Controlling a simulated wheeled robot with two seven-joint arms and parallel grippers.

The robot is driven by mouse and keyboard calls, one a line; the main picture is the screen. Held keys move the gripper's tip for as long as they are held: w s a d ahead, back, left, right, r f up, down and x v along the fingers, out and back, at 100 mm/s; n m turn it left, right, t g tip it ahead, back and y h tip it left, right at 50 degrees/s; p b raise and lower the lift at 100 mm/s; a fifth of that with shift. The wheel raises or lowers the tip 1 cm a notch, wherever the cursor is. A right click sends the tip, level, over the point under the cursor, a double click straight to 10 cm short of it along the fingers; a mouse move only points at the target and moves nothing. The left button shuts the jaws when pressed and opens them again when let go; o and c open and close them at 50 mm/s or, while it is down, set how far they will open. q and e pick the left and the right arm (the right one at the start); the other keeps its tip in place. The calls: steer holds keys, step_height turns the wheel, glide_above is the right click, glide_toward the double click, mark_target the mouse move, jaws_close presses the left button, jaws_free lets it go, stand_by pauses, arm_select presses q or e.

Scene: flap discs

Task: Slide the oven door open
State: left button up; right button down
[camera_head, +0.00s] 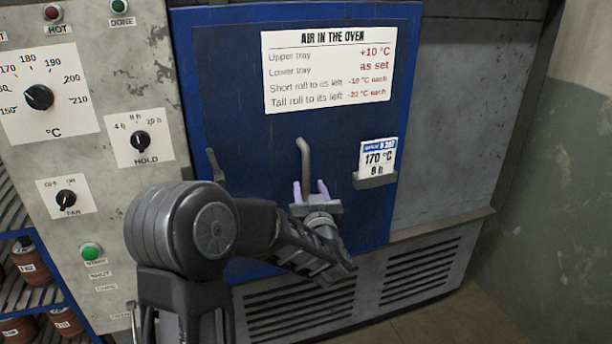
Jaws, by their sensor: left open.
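The oven door (230,80) is a large blue panel in the middle of the view, and it looks closed across the oven front. A grey upright bar handle (304,155) stands out from its middle. My left gripper (310,190) is open, with its pale purple fingertips pointing up at the lower part of this handle, one on each side of it in the picture. I cannot tell whether they touch it. My left forearm hides the lower left of the door. My right gripper is not in view.
A control panel (95,130) with dials and a lit green button (91,252) is at the left. A rack (20,240) with reddish rolls stands lower left. A card holder (375,181) sticks out right of the handle. Plain grey oven front (455,130) lies right of the door.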

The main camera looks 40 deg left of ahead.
mark_target(307, 178)
arm_select(q)
steer(key=p+x, duration=0.1)
steer(key=x, duration=0.5)
steer(key=shift+w+a+f, duration=0.1)
steer(key=shift+w+a, duration=0.15)
steer(key=shift+c, duration=0.4)
jaws_close()
stand_by(0.8)
